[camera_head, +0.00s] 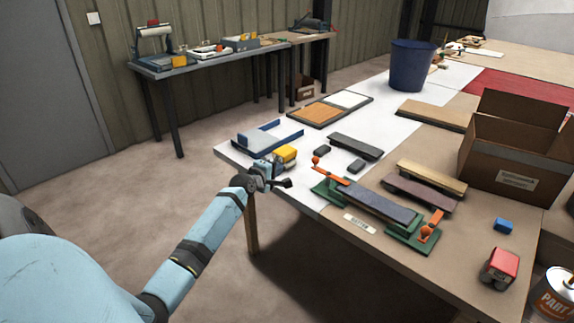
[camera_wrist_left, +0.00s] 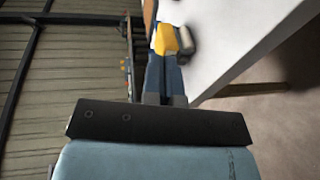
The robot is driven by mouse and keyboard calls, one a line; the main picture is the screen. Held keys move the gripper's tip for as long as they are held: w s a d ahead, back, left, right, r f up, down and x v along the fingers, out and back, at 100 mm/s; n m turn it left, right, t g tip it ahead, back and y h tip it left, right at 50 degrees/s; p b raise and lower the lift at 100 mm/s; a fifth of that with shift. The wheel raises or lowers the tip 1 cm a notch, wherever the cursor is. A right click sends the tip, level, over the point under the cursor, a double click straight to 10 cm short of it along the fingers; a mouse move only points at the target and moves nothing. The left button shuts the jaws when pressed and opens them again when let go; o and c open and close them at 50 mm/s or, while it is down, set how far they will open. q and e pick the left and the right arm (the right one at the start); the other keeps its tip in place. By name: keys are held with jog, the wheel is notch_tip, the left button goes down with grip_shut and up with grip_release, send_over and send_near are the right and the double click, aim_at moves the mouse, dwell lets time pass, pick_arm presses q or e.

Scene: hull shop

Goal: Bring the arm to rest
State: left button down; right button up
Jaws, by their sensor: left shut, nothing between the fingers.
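My left arm is pale blue and reaches in from the lower left in the head view. Its gripper (camera_head: 279,183) is by the near left edge of the workbench (camera_head: 262,152), close to a yellow-topped block with a grey roller (camera_head: 285,154). The gripper is shut and nothing shows between its fingers. In the left wrist view the yellow block (camera_wrist_left: 166,40) appears beyond the fingers, by the white bench edge; I cannot tell whether they touch it. My right gripper is not in view.
The bench holds a blue tray (camera_head: 258,142), a green clamp fixture (camera_head: 372,207), a cardboard box (camera_head: 512,150), a blue bucket (camera_head: 411,66) and a red-topped tool (camera_head: 500,266). A paint can (camera_head: 555,296) stands at the lower right. Open floor (camera_head: 130,200) lies left of the bench.

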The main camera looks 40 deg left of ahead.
pick_arm(q)
jog(key=shift+s, duration=0.35)
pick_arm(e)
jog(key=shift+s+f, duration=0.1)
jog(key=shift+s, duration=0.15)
